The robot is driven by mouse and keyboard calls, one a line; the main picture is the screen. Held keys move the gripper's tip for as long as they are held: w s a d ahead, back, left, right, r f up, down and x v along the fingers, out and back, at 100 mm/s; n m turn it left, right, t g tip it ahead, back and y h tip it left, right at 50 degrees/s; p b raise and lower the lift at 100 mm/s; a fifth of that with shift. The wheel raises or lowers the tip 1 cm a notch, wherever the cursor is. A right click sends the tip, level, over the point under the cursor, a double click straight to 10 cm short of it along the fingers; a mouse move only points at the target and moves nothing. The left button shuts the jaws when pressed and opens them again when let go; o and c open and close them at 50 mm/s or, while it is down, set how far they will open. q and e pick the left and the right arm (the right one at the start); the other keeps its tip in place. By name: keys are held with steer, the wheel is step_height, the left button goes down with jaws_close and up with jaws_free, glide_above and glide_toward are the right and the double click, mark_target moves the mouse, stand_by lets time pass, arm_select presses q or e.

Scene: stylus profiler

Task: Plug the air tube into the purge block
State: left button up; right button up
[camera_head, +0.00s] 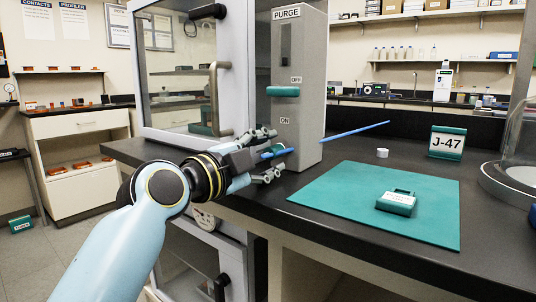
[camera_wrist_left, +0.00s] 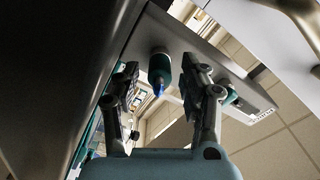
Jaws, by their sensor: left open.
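The grey purge block (camera_head: 297,85), labelled PURGE, stands on the dark counter with a teal lever between its OFF and ON marks. My left gripper (camera_head: 272,154) is open beside its lower front, its fingers apart around a teal fitting. The blue air tube (camera_head: 355,131) shows as a thin line to the right of the block, and a blue piece also shows between the fingers. In the left wrist view the teal fitting (camera_wrist_left: 160,66) has a blue tip (camera_wrist_left: 158,90) and lies between the open fingers, apart from both. I cannot tell how deep the tube sits.
A teal mat (camera_head: 340,196) with a small teal case (camera_head: 396,202) lies on the counter to the right. A white ring (camera_head: 382,153) and a J-47 sign (camera_head: 446,142) stand behind it. A glass-door cabinet (camera_head: 182,60) with a handle is left of the block.

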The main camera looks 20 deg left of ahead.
arm_select(q)
steer(key=shift+v, duration=3.35)
steer(key=v, duration=1.2)
